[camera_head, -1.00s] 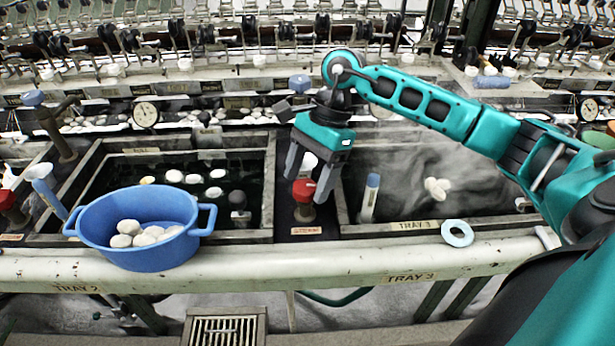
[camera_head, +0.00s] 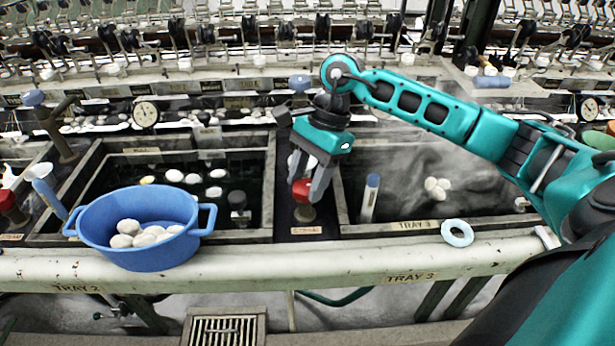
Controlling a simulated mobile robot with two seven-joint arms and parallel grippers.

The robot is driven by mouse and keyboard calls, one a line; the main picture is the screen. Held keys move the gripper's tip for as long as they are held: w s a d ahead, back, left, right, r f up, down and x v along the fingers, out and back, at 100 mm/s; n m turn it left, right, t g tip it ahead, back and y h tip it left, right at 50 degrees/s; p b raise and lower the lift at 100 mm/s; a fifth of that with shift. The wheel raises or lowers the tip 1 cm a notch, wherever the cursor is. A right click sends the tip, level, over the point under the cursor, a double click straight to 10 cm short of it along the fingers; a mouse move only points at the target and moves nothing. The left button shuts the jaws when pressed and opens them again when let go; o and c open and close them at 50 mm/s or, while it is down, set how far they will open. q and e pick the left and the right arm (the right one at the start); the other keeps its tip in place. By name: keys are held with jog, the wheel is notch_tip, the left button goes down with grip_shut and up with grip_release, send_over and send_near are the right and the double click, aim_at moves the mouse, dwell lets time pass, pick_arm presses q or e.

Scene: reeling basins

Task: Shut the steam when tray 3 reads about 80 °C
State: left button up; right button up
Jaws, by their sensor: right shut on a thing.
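My right gripper (camera_head: 308,191) reaches down from the right. Its two fingers are closed around the red steam knob (camera_head: 303,188), which stands on the narrow strip left of tray 3, above a small steam label (camera_head: 305,230). The fingers partly cover the knob. Tray 3 (camera_head: 415,226) is at the right, with dark water, haze over it and a few white cocoons (camera_head: 437,188). A blue-topped white stick (camera_head: 370,196) leans in its left end; I cannot read any temperature there. My left gripper is not in view.
A blue basin (camera_head: 140,258) holding white cocoons stands on the front ledge by tray 2. Another red knob (camera_head: 8,201) is at far left. A dial (camera_head: 145,114) is behind tray 2.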

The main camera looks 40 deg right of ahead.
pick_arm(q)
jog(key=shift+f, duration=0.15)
pick_arm(e)
jog(key=m+t+b, duration=0.1)
jog(key=m, duration=0.1)
jog(key=shift+s+f+m+b, duration=0.1)
jog(key=shift+m+b, duration=0.3)
jog(key=shift+m+t+b, duration=0.4)
jog(key=shift+m+b, duration=0.05)
jog(key=shift+m, duration=0.35)
jog(key=shift+m+t+b, duration=0.3)
jog(key=shift+m+b, duration=0.05)
jog(key=shift+m, duration=0.35)
jog(key=shift+s+m+t+b, duration=0.1)
jog(key=shift+m+t+b, duration=0.3)
jog(key=shift+m, duration=0.6)
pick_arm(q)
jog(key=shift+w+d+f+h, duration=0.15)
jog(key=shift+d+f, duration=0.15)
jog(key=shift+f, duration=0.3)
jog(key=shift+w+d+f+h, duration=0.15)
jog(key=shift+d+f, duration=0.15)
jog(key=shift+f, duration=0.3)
pick_arm(e)
jog(key=shift+h, duration=0.3)
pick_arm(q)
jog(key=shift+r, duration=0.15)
pick_arm(e)
jog(key=shift+m, duration=0.3)
